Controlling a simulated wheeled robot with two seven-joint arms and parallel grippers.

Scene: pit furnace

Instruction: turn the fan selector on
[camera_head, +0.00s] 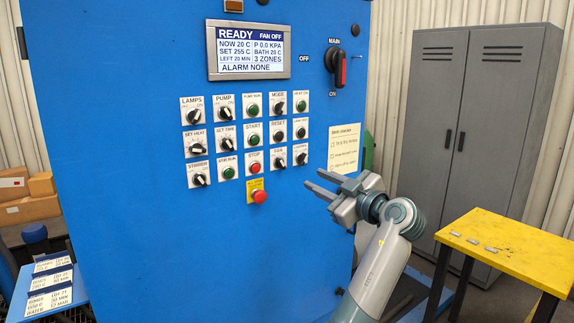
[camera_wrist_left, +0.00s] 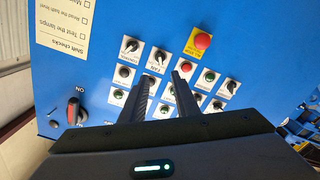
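The fan selector (camera_head: 280,162) is a black knob on a white plate in the bottom row of the blue panel, right of the red STOP button. In the left wrist view the fan selector (camera_wrist_left: 160,57) shows just beyond my fingertips. The exact angle of its pointer is too small to tell. The display (camera_head: 249,50) reads READY and FAN OFF. My left gripper (camera_head: 313,179) is open and empty, to the lower right of the selector and apart from it, with its fingers pointing toward the panel. Its two fingers (camera_wrist_left: 168,78) also show apart in the left wrist view. My right gripper is not in view.
Other knobs and buttons crowd around the selector. A red emergency stop (camera_head: 260,196) sticks out at lower left of it. The main switch (camera_head: 338,68) is at upper right. A checklist (camera_head: 344,148) hangs at right. A yellow table (camera_head: 515,244) and grey cabinet (camera_head: 478,130) stand farther right.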

